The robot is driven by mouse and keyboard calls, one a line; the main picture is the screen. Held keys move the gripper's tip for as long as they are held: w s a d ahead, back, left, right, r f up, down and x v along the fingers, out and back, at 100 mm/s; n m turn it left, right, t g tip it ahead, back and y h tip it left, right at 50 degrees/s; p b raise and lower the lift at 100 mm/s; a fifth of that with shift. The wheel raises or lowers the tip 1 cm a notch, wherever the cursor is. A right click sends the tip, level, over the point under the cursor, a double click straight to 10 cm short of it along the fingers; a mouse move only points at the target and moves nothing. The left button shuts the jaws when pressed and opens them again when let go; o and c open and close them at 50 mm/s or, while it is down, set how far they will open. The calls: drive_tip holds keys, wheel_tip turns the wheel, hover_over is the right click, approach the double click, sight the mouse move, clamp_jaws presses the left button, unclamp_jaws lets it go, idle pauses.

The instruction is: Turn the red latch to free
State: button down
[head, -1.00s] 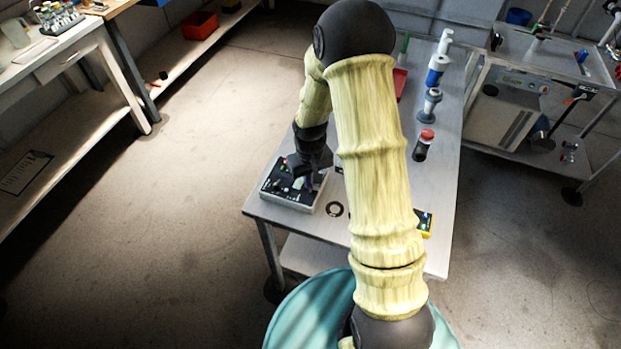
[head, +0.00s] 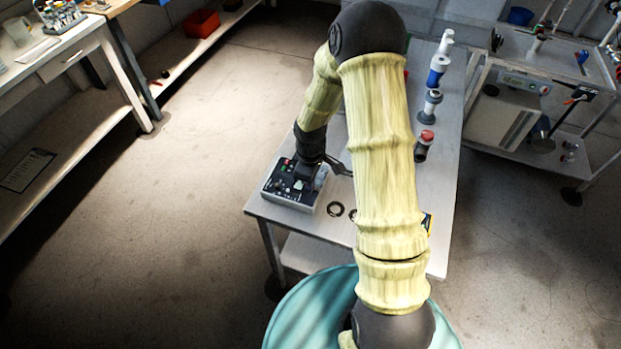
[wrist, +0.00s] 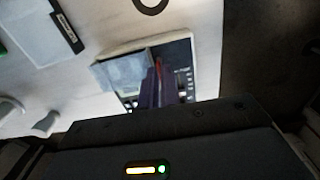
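The control box (head: 292,186) is a light case with a dark panel at the near left corner of the table. It also shows in the wrist view (wrist: 184,52), with a grey, clear-looking block (wrist: 125,72) at its left side. A thin red strip (wrist: 158,67), perhaps the red latch, shows beside dark purple slats that look like my fingertips. My gripper (wrist: 158,90) is low over the panel. In the head view my gripper (head: 312,172) points down at the box. Whether the fingers touch or hold the red piece is not clear.
A dark ring (head: 335,209) lies on the table right of the box. A red-capped cylinder (head: 424,143) and several blue-and-white fittings (head: 437,70) stand along the right side. My arm hides much of the tabletop. The floor to the left is clear.

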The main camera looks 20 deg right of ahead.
drive_tip(key=shift+w, duration=0.1)
idle(0.4)
drive_tip(key=c, duration=1.6)
unclamp_jaws()
drive_tip(key=shift+r, duration=0.15)
wheel_tip(320, 180, up, 17)
drive_tip(key=shift+r+b, duration=0.1)
drive_tip(key=shift+b, duration=0.45)
drive_tip(key=s+m+t, duration=0.1)
drive_tip(key=s+m, duration=0.2)
drive_tip(key=s, duration=0.1)
drive_tip(key=s+m, duration=0.4)
drive_tip(key=s, duration=0.1)
drive_tip(key=s+m+t, duration=0.1)
drive_tip(key=s+m, duration=0.2)
drive_tip(key=s, duration=0.2)
drive_tip(key=shift+s+d+f+m+t, duration=0.15)
drive_tip(key=shift+s+f+m+t, duration=0.1)
drive_tip(key=shift+f+m+t, duration=0.05)
